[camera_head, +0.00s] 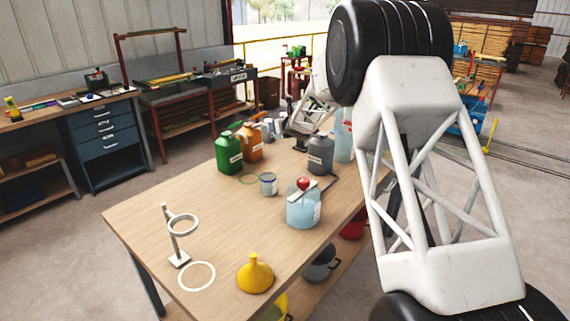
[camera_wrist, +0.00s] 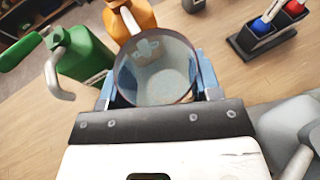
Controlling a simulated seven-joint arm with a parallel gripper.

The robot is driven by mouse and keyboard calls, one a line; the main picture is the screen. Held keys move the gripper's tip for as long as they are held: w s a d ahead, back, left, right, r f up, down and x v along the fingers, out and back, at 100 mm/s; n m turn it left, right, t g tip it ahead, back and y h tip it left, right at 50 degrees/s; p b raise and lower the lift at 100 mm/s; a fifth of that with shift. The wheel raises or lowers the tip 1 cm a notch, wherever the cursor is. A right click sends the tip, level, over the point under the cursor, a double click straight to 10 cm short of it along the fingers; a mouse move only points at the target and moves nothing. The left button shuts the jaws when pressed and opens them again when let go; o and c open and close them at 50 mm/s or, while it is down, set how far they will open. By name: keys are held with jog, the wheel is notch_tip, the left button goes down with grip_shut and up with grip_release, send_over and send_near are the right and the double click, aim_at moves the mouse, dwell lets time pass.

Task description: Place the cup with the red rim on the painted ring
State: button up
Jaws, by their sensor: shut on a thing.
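My gripper (camera_wrist: 152,92) is shut on a clear cup (camera_wrist: 155,72), with blue-grey fingers on either side of it. I look down into the cup; its rim looks dark and I cannot tell that it is red. In the head view my gripper (camera_head: 299,132) is over the far part of the table, behind the grey can, and the held cup is hard to make out. A white painted ring (camera_head: 182,284) lies bare at the table's near left. A thin greenish ring (camera_head: 241,180) lies near the green can. Another cup (camera_head: 268,186), with a bluish rim, stands mid-table.
A green can (camera_head: 229,153), orange can (camera_head: 251,145) and grey can (camera_head: 320,156) stand around the gripper. A clear jug with a red cap (camera_head: 303,210), yellow funnel (camera_head: 255,276) and ring stand (camera_head: 172,240) are nearer. The table's left-middle is clear. A marker holder (camera_wrist: 262,38) shows in the wrist view.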

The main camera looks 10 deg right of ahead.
notch_tip(320, 180, down, 12)
jog(key=shift+f, duration=0.25)
dwell(0.4)
jog(key=shift+f, duration=1.95)
jog(key=shift+f, duration=0.15)
jog(key=o, duration=0.9)
jog(key=shift+r, duration=0.2)
jog(key=shift+v, duration=2.05)
